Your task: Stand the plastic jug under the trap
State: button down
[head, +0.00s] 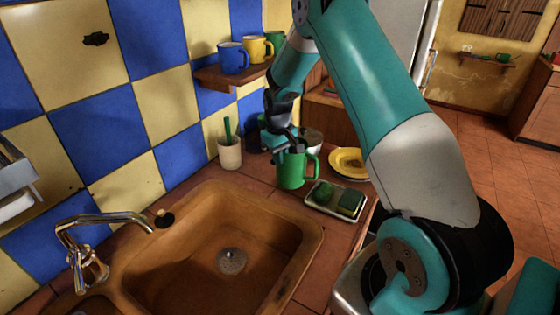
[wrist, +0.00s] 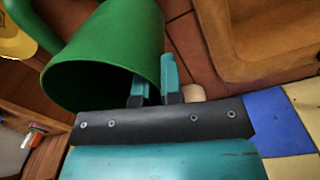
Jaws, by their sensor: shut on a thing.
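The green jug (head: 291,171) is upright on or just above the counter behind the sink, its handle to the right. My gripper (head: 284,143) comes down from above and is shut on the jug's rim. In the wrist view, the jug (wrist: 105,50) fills the upper left, with its open mouth towards the camera. My fingers (wrist: 155,82) straddle its wall there, one inside and one outside. I cannot tell whether the jug's base touches the counter. The trap shows in neither view.
A tray (head: 322,208) with a sponge and a green scrubber sits close right of the jug. Yellow plates (head: 347,158) lie behind it. A beige cup (head: 230,152) with a green-handled brush stands left. The sink (head: 205,225) and tap (head: 85,235) are in front. A mug shelf (head: 225,78) hangs above.

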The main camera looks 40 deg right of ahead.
aim_at(290, 174)
jog(key=shift+f, duration=1.3)
jog(key=shift+f, duration=0.1)
jog(key=c, duration=1.3)
grip_release()
